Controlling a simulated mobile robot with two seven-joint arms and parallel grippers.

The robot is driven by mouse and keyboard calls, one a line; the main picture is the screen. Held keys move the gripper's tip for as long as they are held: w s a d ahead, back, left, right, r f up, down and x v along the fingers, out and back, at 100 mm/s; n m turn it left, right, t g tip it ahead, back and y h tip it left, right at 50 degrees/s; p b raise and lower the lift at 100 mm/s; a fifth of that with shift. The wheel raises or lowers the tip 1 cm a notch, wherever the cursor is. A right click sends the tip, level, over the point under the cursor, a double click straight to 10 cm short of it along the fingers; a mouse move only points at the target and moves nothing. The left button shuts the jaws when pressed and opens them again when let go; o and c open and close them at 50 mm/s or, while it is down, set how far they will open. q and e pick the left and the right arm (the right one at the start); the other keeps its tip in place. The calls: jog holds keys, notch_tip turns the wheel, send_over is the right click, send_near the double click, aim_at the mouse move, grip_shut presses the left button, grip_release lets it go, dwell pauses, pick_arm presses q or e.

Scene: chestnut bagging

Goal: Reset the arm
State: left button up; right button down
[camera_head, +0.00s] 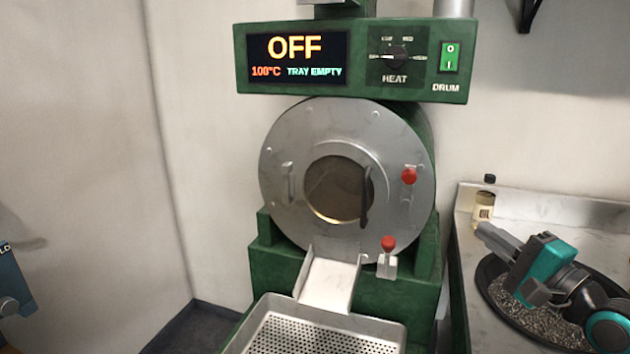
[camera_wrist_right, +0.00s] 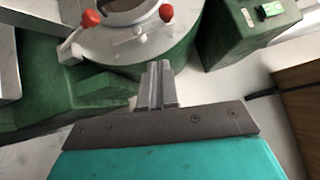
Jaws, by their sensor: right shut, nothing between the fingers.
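My right arm comes in at the lower right of the head view. Its right gripper (camera_head: 482,231) is shut and empty, with its fingers pointing up and left over the counter, above the edge of a dark round pan. In the right wrist view the closed fingers (camera_wrist_right: 158,84) stand together with nothing between them. The roaster drum (camera_head: 283,142) is beyond the gripper and apart from it. My left gripper is not in view.
A dark pan (camera_head: 487,272) of small grey bits lies on the counter (camera_head: 545,207) under my right arm. A small bottle (camera_head: 484,205) stands near the fingertips. A perforated tray (camera_head: 330,336) sits below the roaster chute (camera_head: 328,283). The display reads OFF, 100°C, TRAY EMPTY.

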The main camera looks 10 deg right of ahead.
jog(key=s+a+f+n+g+h, duration=0.1)
jog(key=s+a+f+n+g, duration=0.4)
jog(key=f, duration=0.4)
jog(key=s+a+f+n+g, duration=0.35)
jog(key=a+f+n, duration=0.2)
jog(key=f, duration=0.45)
jog(key=s+a+f+n+g+h, duration=0.2)
jog(key=s+a+f+n+g, duration=0.15)
jog(key=s, duration=0.45)
jog(key=s+a+f+n+g+h, duration=0.2)
jog(key=s+f+n+g, duration=0.15)
jog(key=s, duration=0.35)
jog(key=w+a+f+n+t+y, duration=0.1)
jog(key=w+a+f+t, duration=0.1)
jog(key=w+f+t, duration=0.5)
jog(key=shift+a+f+y, duration=0.2)
jog(key=shift+f+y, duration=0.1)
jog(key=shift+f, duration=0.5)
jog(key=shift+n+t, duration=0.25)
